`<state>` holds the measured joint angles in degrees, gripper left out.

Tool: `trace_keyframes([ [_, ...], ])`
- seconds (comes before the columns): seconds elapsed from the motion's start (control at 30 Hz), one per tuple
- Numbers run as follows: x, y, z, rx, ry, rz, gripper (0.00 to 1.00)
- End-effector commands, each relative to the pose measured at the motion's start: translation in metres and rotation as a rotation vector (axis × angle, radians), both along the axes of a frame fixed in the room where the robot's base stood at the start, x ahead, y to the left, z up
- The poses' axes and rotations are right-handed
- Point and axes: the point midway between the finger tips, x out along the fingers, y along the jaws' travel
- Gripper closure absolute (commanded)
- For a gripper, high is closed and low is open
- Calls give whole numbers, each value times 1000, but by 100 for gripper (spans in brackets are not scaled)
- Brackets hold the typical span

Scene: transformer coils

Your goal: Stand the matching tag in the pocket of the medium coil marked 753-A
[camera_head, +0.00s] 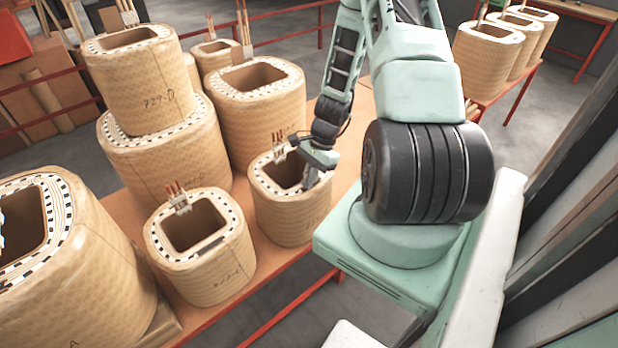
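My gripper (304,160) is over the top opening of a smaller tan coil (292,218) at the middle of the table, close to its rim. Its fingertips are small and partly hidden, so I cannot tell whether it is open or holds anything. No marking shows on that coil. A large coil (85,275) at the lower left bears a letter A near the picture's bottom edge; the rest of its marking is out of view. I cannot read 753-A on any coil. I cannot make out a tag or a pocket for certain.
A small coil (205,255) with a hard-to-read marking stands at the front. A coil marked 729-D (140,85) is stacked on a wider coil (170,160). Another large coil (258,110) stands behind. The orange table (260,265) is crowded; several coils (487,55) stand on another table.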

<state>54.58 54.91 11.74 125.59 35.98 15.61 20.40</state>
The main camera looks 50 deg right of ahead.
Motion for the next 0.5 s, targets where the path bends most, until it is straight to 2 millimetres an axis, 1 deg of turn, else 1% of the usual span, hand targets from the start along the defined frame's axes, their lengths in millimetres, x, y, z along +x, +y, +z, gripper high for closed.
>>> trace_keyframes([
  [0.03, -1, 0, -3, 0, 4, -1, 78],
  [0.07, -1, 0, -3, 0, 4, -1, 77],
  [0.3, -2, 0, -3, -1, 5, 0, 77],
  [0.4, -3, -4, 3, -2, 4, -1, 75],
  [0.43, -2, -5, 7, -3, 3, 0, 72],
  [0.5, -3, -9, 16, -5, 2, -1, 72],
])
